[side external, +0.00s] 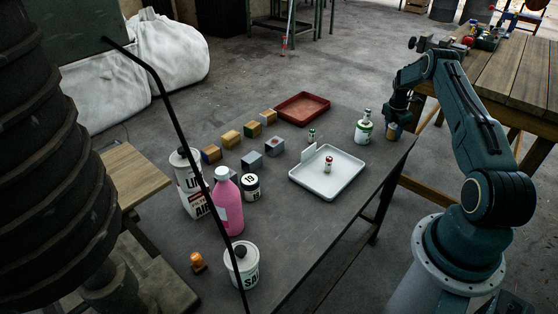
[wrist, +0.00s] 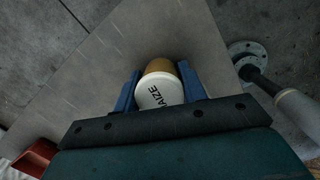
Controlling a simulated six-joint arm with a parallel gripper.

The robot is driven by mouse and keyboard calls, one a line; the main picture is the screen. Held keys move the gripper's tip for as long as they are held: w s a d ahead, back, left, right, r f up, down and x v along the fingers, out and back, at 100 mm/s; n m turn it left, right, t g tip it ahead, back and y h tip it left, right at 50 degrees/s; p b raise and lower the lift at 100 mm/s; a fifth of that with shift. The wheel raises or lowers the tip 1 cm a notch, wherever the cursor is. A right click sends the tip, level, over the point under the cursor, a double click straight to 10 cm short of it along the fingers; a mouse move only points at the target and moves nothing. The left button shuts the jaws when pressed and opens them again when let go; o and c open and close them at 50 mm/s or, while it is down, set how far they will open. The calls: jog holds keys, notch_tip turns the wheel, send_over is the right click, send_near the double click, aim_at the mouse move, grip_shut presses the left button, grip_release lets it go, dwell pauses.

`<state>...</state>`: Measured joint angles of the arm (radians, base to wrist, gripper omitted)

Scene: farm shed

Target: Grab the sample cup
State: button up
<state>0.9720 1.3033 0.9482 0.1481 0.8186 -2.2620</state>
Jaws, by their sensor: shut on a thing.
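My gripper (side external: 396,118) is at the far right corner of the dark table (side external: 300,235). It is shut on a short round cup (wrist: 160,92) with a tan body and a white lid lettered "MAIZE". In the wrist view the cup sits between the two blue fingers (wrist: 158,88), one on each side. In the side view only a small brownish part of the cup (side external: 394,132) shows below the gripper. I cannot tell whether its base touches the table.
A white and green bottle (side external: 363,128) stands just left of my gripper. A white tray (side external: 345,181) holds a small red-topped vial (side external: 328,165). A red tray (side external: 302,109), several blocks, a pink bottle (side external: 227,210) and white canisters (side external: 241,270) stand farther left.

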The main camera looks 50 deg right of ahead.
aim_at(395, 125)
notch_tip(395, 125, up, 20)
dwell(0.9)
jog(key=shift+w+a, duration=0.1)
dwell(0.4)
